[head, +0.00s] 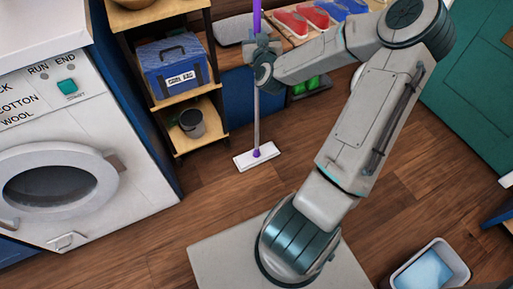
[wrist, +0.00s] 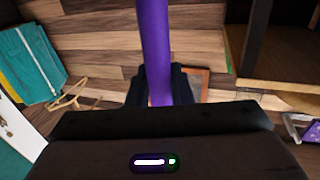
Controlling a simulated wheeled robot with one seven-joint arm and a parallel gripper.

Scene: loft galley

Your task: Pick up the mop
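The mop (head: 257,125) stands almost upright, with a purple upper handle, a grey pole and a flat white head (head: 259,156) at the floor. I cannot tell whether the head touches the floor. My gripper looks shut on the handle. The fingertips are partly hidden behind the handle and the gripper's body.
A shelf unit with a blue cool bag (head: 173,72) and a grey bucket (head: 191,123) stands left of the mop. A washing machine (head: 60,150) is further left. A bench with shoes (head: 290,22) is behind. A grey tub (head: 430,268) sits lower right. Wooden floor around the mop head is clear.

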